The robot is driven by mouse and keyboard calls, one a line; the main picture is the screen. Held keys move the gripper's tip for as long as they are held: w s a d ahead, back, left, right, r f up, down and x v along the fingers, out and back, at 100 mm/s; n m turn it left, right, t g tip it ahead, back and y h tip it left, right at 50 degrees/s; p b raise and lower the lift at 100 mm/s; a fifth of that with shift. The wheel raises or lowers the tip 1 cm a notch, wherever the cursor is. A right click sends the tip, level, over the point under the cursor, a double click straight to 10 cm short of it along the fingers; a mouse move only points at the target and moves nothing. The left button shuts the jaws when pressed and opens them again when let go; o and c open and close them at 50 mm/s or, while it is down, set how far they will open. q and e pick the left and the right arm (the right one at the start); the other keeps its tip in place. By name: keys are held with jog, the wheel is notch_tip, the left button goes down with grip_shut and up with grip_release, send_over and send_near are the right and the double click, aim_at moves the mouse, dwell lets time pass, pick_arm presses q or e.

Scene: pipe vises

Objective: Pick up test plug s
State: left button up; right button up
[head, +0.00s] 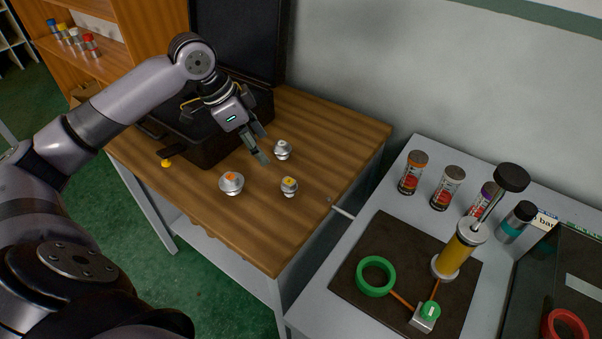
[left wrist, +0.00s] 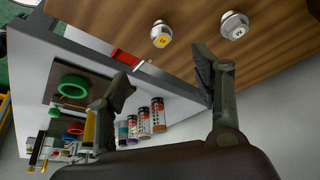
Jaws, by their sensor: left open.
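Three silver test plugs stand on the wooden table. I cannot read for sure which is marked s. In the left wrist view the yellow-topped plug (left wrist: 161,35) and the pale-topped plug (left wrist: 234,25) show near the upper edge. My left gripper (head: 264,145) is open and empty above the table, just left of the pale-topped plug in the head view. Its two fingers (left wrist: 165,72) are spread apart in the left wrist view. My right gripper is not in view.
An open black case (head: 205,140) stands on the wooden table (head: 265,235) behind the gripper. A grey bench (head: 325,290) to the right holds several jars (head: 413,172), a dark mat (head: 365,305), a green ring (head: 376,276) and a yellow cylinder pump (head: 459,250).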

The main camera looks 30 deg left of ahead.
pick_arm(q)
jog(key=w+f, duration=0.1)
jog(key=p, duration=0.1)
send_near(288, 181)
notch_tip(288, 181, down, 3)
jog(key=x, duration=0.3)
jog(key=shift+w+d, duration=0.2)
jog(key=shift+d, duration=0.15)
jog(key=shift+f, duration=0.15)
jog(key=shift+w+d+f+p, duration=0.1)
jog(key=shift+d+f+p, duration=0.1)
jog(key=shift+p, duration=0.1)
jog(key=x, duration=0.3)
jog(key=shift+w+f+p, duration=0.3)
jog(key=shift+p, duration=0.1)
jog(key=shift+w+d+f, duration=0.1)
jog(key=shift+f, duration=0.35)
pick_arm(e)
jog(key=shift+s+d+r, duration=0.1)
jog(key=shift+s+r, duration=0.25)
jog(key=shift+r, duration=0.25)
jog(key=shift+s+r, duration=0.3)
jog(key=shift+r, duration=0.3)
